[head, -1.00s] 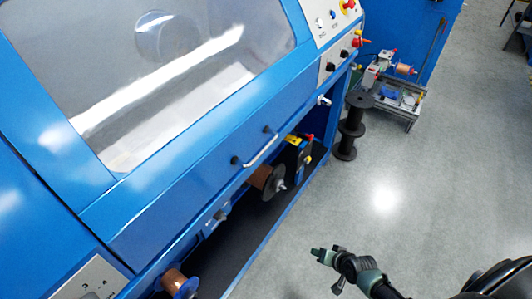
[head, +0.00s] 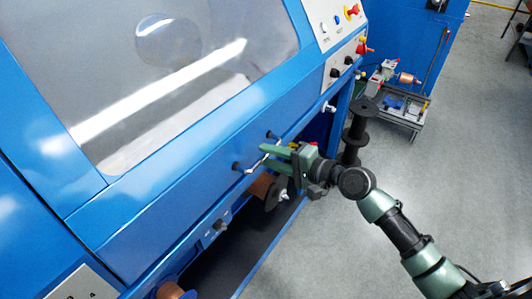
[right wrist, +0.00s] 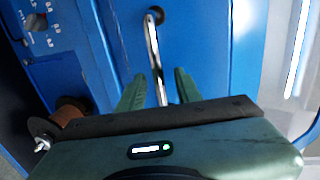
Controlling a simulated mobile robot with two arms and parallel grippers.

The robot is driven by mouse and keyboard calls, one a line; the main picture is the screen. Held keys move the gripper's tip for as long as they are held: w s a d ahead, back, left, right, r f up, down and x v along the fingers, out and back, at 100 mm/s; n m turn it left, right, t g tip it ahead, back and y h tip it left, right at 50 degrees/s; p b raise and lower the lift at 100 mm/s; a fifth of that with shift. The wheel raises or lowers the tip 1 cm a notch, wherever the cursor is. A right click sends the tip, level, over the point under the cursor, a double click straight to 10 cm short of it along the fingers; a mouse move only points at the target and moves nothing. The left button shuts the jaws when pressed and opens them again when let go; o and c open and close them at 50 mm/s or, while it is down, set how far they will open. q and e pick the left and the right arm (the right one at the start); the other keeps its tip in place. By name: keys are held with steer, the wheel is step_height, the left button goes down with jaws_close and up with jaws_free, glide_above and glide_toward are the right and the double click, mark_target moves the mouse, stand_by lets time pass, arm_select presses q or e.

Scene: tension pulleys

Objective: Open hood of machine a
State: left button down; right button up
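The blue machine (head: 150,225) fills the left of the head view, its hood (head: 190,140) with a clear window down and closed. A silver bar handle (head: 251,167) with black end mounts sits on the hood's lower front edge. My right gripper (head: 265,156) reaches it from the right. In the right wrist view the handle (right wrist: 152,45) runs between the two green fingers of the right gripper (right wrist: 159,77). The fingers stand apart with a gap on each side of the bar. My left gripper is not in view.
Copper spools (head: 262,185) sit in the open bay under the hood. A black spool stand (head: 355,135) is on the floor behind my right arm. A small cart (head: 402,108) stands farther back. The grey floor (head: 460,190) at right is clear.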

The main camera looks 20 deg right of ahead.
steer(key=shift+x, duration=0.8)
jaws_close()
stand_by(0.9)
